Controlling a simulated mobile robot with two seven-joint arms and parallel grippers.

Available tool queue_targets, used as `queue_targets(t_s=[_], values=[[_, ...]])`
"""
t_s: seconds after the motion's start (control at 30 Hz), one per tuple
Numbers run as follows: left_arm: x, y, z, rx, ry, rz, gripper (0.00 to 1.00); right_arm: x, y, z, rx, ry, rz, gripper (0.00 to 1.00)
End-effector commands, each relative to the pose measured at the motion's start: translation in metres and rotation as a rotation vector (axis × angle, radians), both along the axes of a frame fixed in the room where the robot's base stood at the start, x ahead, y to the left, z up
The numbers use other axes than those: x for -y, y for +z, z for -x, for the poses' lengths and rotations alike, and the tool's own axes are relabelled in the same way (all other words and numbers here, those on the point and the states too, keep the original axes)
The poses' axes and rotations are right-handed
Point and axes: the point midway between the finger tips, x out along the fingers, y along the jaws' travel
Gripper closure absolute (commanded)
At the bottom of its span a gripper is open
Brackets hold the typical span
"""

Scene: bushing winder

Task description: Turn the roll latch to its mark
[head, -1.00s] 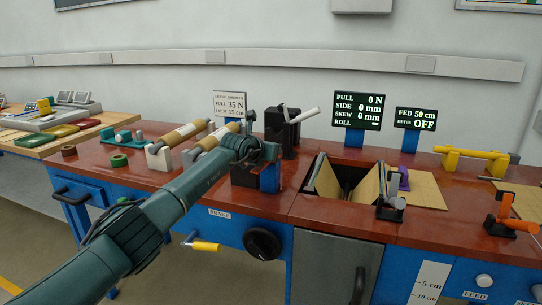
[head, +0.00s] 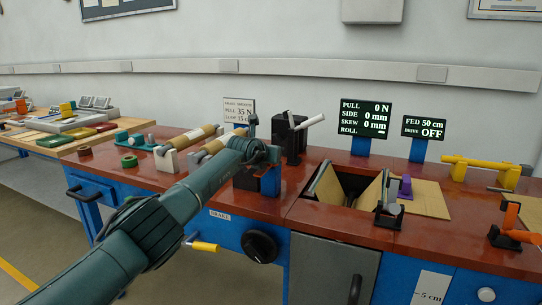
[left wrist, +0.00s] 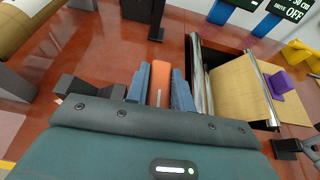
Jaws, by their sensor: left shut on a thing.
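I take this handle to be the roll latch. In the head view the gripper hides it, and no mark for it can be made out. A dark display (head: 365,118) reads pull 0 N, side 0 mm and skew 0 mm; its roll value is unclear. My right gripper is not in view.
A black stand (head: 291,132) with a white-tipped lever rises just behind the gripper. An open pit (head: 343,186) with tan flaps lies to the right. Tan rolls (head: 188,138) on grey cradles lie left. A black knob (head: 259,246) is on the front below.

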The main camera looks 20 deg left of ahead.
Motion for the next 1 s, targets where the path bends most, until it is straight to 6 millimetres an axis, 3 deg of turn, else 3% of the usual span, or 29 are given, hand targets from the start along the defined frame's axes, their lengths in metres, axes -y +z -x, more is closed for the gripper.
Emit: queue_targets(t_s=[0.2, 0.23, 0.47, 1.0], values=[[-0.0007, 0.002, -0.0004, 0.004, 0.001, 0.0, 1.0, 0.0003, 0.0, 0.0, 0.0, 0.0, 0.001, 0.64], [-0.0007, 0.0021, -0.0003, 0.004, 0.001, 0.0, 0.74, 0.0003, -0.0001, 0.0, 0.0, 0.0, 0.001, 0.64], [-0.0005, 0.0011, -0.0002, 0.003, 0.001, 0.0, 0.55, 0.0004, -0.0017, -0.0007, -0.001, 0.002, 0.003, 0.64], [-0.0038, 0.0073, 0.0086, 0.004, -0.002, -0.001, 0.55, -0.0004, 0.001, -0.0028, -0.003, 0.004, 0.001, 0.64]])
